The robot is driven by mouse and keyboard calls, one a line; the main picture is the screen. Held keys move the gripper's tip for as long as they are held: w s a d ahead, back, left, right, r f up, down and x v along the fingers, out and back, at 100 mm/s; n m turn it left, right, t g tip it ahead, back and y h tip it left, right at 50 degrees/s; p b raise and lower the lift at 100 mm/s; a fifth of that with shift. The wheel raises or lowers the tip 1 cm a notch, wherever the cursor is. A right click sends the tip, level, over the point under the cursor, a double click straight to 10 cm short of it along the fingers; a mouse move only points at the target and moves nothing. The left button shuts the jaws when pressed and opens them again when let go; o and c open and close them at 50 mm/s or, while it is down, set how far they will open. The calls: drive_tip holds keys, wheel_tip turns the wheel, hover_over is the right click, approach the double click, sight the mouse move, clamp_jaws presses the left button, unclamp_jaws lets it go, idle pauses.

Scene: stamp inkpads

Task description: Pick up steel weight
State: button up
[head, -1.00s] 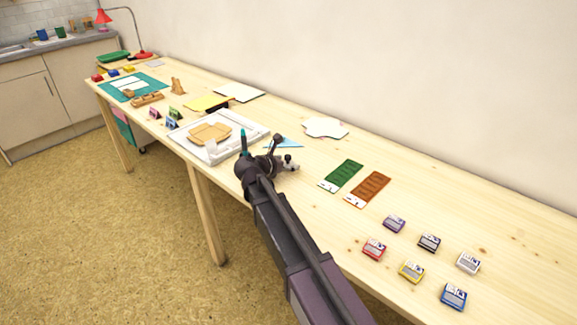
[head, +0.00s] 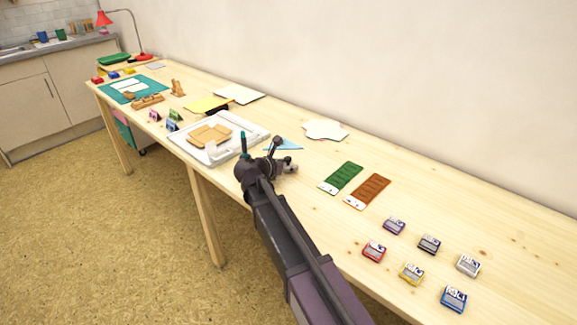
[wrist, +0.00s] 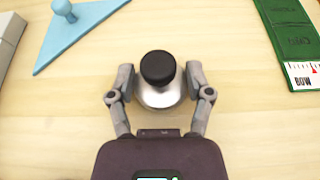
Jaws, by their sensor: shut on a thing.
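The steel weight (wrist: 160,98) is a shiny silver round body with a black knob on top. It sits between the two grey fingers of my gripper (wrist: 160,92) in the wrist view, upright, with the fingers pressed against its sides. In the head view my gripper (head: 287,167) is low over the table, in front of the blue triangle, and the weight is mostly hidden behind it. I cannot tell whether the weight touches the table.
A blue triangle with a knob (wrist: 75,30) lies at left, and a green plate (wrist: 290,35) at right. A white tray (head: 212,155) stands left of my gripper. Several small inkpads (head: 411,273) sit at the right. Bare table lies between.

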sight(288, 158)
drive_tip(key=shift+r, duration=0.2)
wheel_tip(288, 158, up, 3)
drive_tip(key=p, duration=0.3)
drive_tip(key=s, duration=0.5)
drive_tip(key=s+d+r+p, duration=0.1)
drive_tip(key=s, duration=0.4)
drive_tip(key=s+p, duration=0.1)
drive_tip(key=s, duration=0.5)
drive_tip(key=shift+d+r, duration=0.3)
drive_tip(key=shift+d, duration=0.1)
drive_tip(key=shift+r, duration=0.1)
